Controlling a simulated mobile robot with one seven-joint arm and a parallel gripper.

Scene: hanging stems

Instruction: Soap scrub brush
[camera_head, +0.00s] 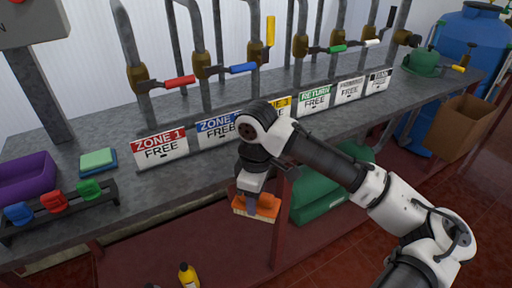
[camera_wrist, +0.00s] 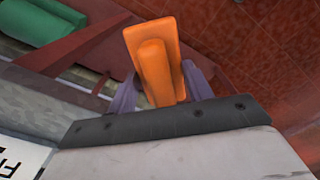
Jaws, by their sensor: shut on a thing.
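An orange scrub brush (camera_head: 262,206) with pale bristles is held in front of the workbench's front edge, above the dark red lower shelf. In the wrist view the orange brush (camera_wrist: 158,62) sits between the two purple-grey fingers. My gripper (camera_head: 252,200) is shut on it; in the wrist view the gripper (camera_wrist: 160,85) has a finger on each side of the brush's raised grip. A yellow bottle (camera_head: 188,275) with a dark cap, perhaps soap, stands low at the bottom of the head view, partly cut off. No soap shows on the brush; its bristles are hidden in the wrist view.
The grey workbench (camera_head: 95,215) carries zone signs (camera_head: 160,148) and pipes with coloured valve handles. A purple bin (camera_head: 25,178), a stack of sponges (camera_head: 97,162) and a rack of coloured pieces (camera_head: 53,203) are at left. A green container (camera_head: 318,195) sits below; a cardboard box (camera_head: 458,128) stands right.

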